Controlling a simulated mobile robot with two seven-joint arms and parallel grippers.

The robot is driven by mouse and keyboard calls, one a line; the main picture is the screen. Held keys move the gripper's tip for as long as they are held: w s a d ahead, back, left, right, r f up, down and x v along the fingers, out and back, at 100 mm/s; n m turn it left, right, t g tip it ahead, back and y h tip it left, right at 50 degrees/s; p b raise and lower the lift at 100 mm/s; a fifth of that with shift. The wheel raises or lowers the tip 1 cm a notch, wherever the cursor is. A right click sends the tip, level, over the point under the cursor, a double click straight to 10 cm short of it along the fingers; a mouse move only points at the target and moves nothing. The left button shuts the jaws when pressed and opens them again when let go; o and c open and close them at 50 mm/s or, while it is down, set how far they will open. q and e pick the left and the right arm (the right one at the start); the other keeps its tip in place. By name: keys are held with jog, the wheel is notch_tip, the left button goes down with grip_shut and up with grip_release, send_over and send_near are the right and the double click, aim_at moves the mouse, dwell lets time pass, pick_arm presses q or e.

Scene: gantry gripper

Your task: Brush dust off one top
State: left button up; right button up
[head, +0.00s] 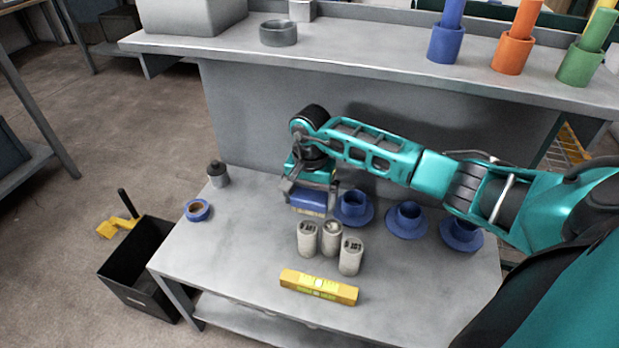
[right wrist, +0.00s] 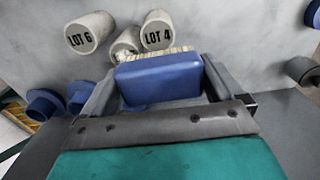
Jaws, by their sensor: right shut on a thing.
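Three pale grey concrete cylinders stand close together on the grey bench: a left one (head: 307,239), a middle one (head: 331,240) and a right front one (head: 351,257). In the right wrist view two show labels, LOT 6 (right wrist: 90,33) and LOT 4 (right wrist: 158,32); the middle one (right wrist: 125,46) is partly hidden by the brush. My right gripper (head: 310,197) is shut on a blue brush (right wrist: 160,79) with pale bristles, just behind the left and middle cylinders. I cannot tell whether the bristles touch a top. My left gripper is not in view.
A yellow level (head: 319,287) lies in front of the cylinders. Several blue flanged parts (head: 406,219) stand to the right. A blue tape roll (head: 198,210) and a grey bottle (head: 217,174) stand at left. A black bin (head: 140,265) is on the floor. A raised shelf (head: 370,52) runs behind.

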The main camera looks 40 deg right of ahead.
jog(key=shift+r+p, duration=1.1)
jog(key=shift+r, duration=0.75)
